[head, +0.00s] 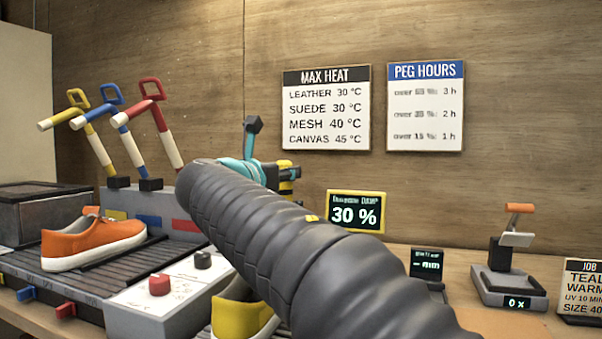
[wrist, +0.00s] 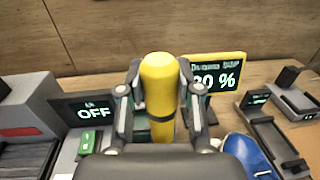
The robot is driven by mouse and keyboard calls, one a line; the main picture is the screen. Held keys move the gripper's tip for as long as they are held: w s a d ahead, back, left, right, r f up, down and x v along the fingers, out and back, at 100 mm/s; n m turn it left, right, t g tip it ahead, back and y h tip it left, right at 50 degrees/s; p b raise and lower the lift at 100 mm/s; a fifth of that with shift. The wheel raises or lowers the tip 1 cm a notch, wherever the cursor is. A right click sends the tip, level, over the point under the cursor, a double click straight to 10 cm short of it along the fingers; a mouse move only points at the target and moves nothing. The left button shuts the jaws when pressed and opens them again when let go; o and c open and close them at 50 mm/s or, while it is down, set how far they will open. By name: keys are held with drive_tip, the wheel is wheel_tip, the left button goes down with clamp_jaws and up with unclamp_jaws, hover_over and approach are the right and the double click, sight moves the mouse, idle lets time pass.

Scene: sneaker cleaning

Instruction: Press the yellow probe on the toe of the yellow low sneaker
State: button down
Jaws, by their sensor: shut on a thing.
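The yellow probe (wrist: 159,88), with a dark band round it, stands between the fingers of my gripper (wrist: 160,80) in the wrist view. The gripper is shut on it. In the head view a yellow and black piece (head: 290,172) shows beyond my dark arm, most likely the same probe. The yellow low sneaker (head: 236,312) is low in the head view, partly hidden by my arm. Its toe cannot be made out, and I cannot pick the sneaker out in the wrist view. The yellow-framed readout (head: 356,212) shows 30 %.
An orange sneaker (head: 92,242) sits on the ribbed rack at left, near a panel with red and black knobs (head: 178,285). Yellow, blue and red levers (head: 163,122) stand behind. A scale-like stand (head: 510,270) is at right. A blue shoe (wrist: 246,156) shows in the wrist view.

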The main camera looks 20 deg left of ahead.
drive_tip(key=shift+f+b, duration=2.25)
drive_tip(key=shift+f, duration=0.75)
drive_tip(key=shift+f, duration=0.4)
wheel_tip(320, 180, up, 5)
drive_tip(key=p, duration=0.4)
drive_tip(key=shift+f+p, duration=0.1)
drive_tip(key=shift+p, duration=0.25)
drive_tip(key=shift+r, duration=1.1)
